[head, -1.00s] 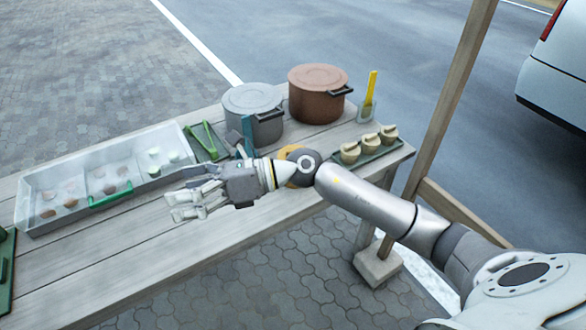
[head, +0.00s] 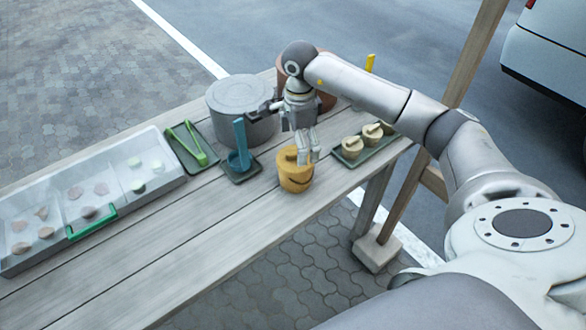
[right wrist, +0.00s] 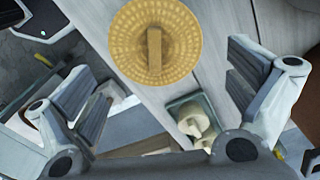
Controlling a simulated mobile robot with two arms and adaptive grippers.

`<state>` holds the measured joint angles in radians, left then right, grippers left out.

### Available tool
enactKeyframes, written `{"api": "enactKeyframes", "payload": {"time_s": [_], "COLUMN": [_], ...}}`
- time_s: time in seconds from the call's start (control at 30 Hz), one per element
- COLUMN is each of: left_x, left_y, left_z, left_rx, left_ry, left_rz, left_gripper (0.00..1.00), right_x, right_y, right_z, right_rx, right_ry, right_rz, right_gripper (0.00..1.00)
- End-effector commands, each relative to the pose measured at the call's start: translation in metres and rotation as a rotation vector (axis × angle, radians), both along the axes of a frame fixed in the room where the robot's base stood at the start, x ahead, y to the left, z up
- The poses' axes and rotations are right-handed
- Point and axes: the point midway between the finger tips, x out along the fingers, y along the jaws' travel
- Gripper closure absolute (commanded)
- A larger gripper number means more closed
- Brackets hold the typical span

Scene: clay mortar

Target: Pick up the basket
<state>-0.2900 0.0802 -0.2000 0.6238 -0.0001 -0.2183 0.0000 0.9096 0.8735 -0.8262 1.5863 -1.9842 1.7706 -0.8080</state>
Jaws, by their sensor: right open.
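A yellow round basket (head: 294,178) with a bar handle across its top stands upright on the wooden table, near its front edge. In the right wrist view the basket (right wrist: 133,62) is seen from above with a woven top, at the upper middle. My right gripper (head: 308,156) points down above the basket and hides part of its top. The right wrist view shows its fingers (right wrist: 166,88) wide apart with nothing between them. The basket lies toward the top of that view, beyond the fingers. My left gripper is not in view.
A grey pot (head: 238,108) and a partly hidden brown pot (head: 326,100) stand behind. A blue utensil in a holder (head: 241,160), green tongs (head: 190,144) and a clear-lidded case (head: 110,190) are left.

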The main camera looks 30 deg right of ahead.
Motion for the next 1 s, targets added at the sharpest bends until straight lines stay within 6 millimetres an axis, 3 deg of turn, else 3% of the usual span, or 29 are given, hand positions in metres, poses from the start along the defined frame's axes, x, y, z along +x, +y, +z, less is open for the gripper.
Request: {"api": "enactKeyframes", "payload": {"time_s": [0.1, 0.2, 0.37, 0.6, 0.87, 1.0], "left_x": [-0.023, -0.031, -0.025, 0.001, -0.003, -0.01], "left_y": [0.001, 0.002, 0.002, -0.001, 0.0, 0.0], "left_z": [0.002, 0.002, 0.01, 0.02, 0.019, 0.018], "left_rx": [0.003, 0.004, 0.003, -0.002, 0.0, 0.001], "left_ry": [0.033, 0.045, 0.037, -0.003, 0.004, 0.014], "left_rz": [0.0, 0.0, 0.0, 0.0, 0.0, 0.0], "left_gripper": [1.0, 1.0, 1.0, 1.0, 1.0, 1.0], "right_x": [0.0, 0.0, -0.002, -0.002, -0.002, -0.002], "right_y": [0.001, 0.002, 0.007, 0.011, 0.01, 0.01], "right_z": [-0.016, -0.023, -0.038, -0.071, -0.076, -0.076], "right_rx": [0.003, 0.003, 0.004, 0.004, 0.005, 0.005], "right_ry": [0.002, -0.001, 0.003, 0.0, -0.002, -0.002], "right_rz": [0.0, 0.001, 0.002, -0.001, 0.001, 0.001], "right_gripper": [0.0, 0.0, 0.0, 0.0, 0.0, 0.14]}}
